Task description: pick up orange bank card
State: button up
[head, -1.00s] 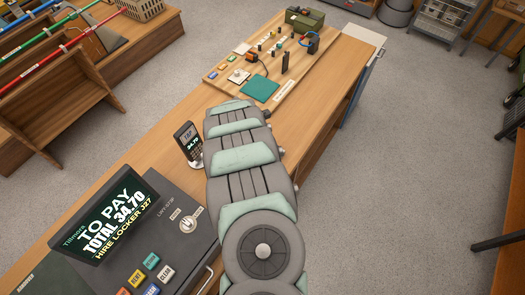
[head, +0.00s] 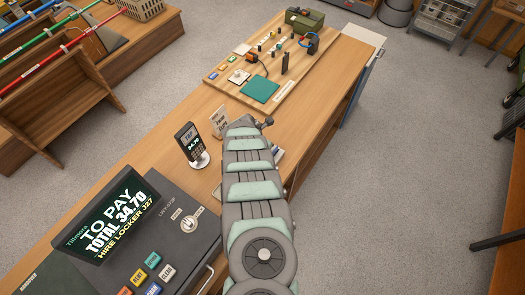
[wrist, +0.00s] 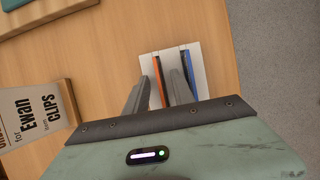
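In the wrist view the orange bank card (wrist: 158,79) stands on edge in a white holder (wrist: 150,64), seen as a thin orange strip. A blue card (wrist: 188,73) stands parallel to it, to the right. My gripper (wrist: 161,80) is open above the holder. Its left finger is left of the orange card and its right finger is between the orange and blue cards. Whether the fingers touch either card or how deep they reach is unclear. In the head view my arm hides the gripper and most of the holder.
A folded sign reading "Ewan" and "CLIPS" (wrist: 35,120) stands left of my gripper. The card terminal (head: 190,145) and till screen (head: 108,215) are on the counter (head: 150,150). A wooden board (head: 225,77) with a teal mat lies farther back. The counter's right edge is close.

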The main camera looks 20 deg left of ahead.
jog(key=shift+c, duration=0.2)
grip_shut()
dwell(0.6)
